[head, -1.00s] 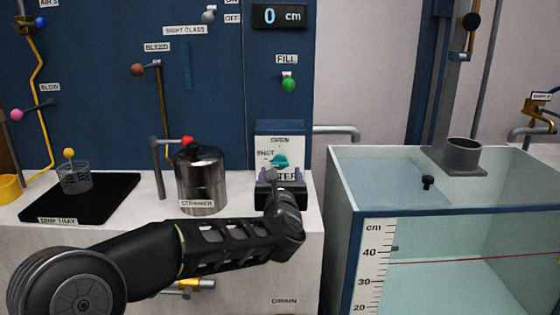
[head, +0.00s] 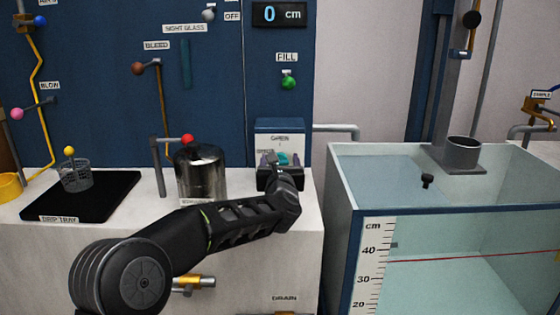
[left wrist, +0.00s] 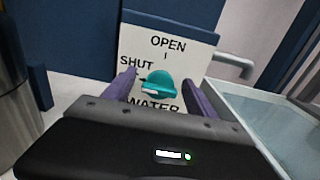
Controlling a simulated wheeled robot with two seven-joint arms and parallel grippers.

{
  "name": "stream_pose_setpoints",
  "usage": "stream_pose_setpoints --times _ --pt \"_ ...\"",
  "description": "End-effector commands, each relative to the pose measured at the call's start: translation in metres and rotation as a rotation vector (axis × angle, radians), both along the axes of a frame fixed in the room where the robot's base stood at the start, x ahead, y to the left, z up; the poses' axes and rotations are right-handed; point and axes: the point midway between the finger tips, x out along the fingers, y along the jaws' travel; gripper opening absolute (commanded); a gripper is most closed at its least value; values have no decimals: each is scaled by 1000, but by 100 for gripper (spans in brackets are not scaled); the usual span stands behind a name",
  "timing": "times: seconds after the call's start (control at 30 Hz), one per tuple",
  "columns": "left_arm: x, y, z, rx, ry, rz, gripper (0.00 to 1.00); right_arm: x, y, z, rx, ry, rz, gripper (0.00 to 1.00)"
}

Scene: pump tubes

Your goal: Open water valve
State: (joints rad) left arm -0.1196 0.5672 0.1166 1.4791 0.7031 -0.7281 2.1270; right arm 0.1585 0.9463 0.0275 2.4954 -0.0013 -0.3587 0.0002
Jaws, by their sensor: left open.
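The teal water valve knob (left wrist: 158,84) sits on a white plate (left wrist: 190,55) marked OPEN at the top, SHUT at the left and WATER below. In the head view the knob (head: 284,158) shows small on its blue-backed panel. My left gripper (head: 281,160) is open in front of the plate. In the left wrist view its two purple fingers (left wrist: 160,77) stand on either side of the knob, with gaps visible. Whether the fingertips reach the knob's depth, I cannot tell. The lower part of the plate is hidden by the gripper. My right gripper is not in view.
A metal strainer pot (head: 201,176) stands just left of the gripper. A drip tray (head: 105,205) lies farther left. A glass water tank (head: 345,205) stands to the right. A green FILL knob (head: 289,82) hangs above, under a display (head: 279,15) reading 0 cm.

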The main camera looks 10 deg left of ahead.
Motion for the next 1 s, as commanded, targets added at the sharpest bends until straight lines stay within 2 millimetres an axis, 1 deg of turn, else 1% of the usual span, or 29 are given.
stream_pose_setpoints --times 0.1,0.83,0.87,1.0 --pt "0 0 0 0 0 0 65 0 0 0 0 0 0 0" --pt "-1 0 0 -1 0 0 5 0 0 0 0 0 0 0" --pt "-1 0 0 -1 0 0 3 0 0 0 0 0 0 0" --pt "-1 0 0 2 0 0 3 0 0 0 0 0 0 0"
